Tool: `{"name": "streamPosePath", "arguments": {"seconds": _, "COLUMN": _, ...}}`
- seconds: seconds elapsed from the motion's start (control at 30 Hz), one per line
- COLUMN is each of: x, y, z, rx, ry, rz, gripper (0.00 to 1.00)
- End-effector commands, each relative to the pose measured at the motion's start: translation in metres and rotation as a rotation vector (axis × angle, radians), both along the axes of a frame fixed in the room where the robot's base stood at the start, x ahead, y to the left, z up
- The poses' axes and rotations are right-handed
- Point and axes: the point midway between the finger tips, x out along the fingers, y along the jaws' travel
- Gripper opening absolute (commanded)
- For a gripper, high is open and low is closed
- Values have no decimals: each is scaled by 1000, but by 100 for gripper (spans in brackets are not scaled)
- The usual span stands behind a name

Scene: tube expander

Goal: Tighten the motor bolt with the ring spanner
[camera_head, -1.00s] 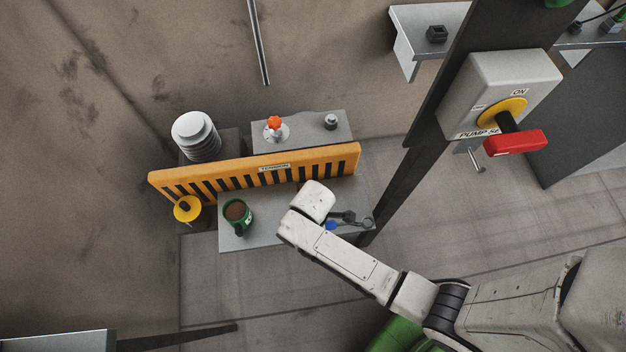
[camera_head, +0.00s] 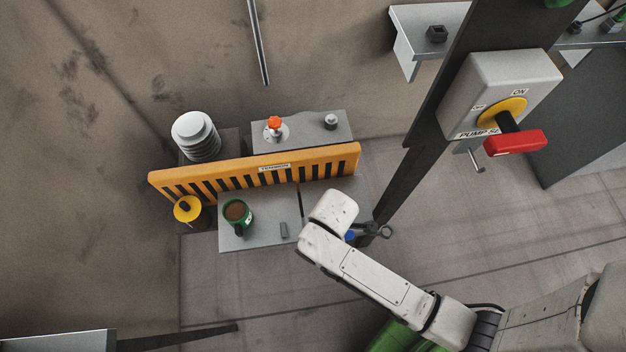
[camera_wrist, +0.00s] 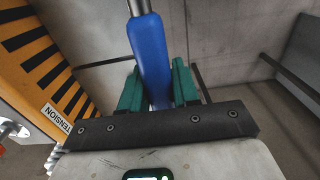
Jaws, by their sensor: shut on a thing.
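The ring spanner has a blue handle (camera_wrist: 150,50) and a metal shaft. My gripper (camera_wrist: 157,85) has green fingers on both sides of the handle and is shut on it. In the head view, the dark ring end of the spanner (camera_head: 386,231) sticks out right of my wrist, at the right edge of the grey bench. My arm hides the fingers there. A grey plate behind the orange guard carries a small bolt-like fitting (camera_head: 331,121) and an orange-topped part (camera_head: 274,124). I cannot tell which one is the motor bolt.
The striped orange guard (camera_head: 340,160), labelled TENSION, stands behind the bench (camera_head: 258,238). A dark post (camera_head: 405,180) with a red-handled switch (camera_head: 515,142) stands at right.

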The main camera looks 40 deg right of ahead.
Motion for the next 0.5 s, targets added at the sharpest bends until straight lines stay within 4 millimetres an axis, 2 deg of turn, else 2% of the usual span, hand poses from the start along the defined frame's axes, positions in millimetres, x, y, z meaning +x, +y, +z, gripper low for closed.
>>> {"name": "streamPosePath", "arguments": {"seconds": 0.5, "x": -29, "y": 0, "z": 23, "rx": 0, "ry": -2, "rz": 0, "gripper": 0}}
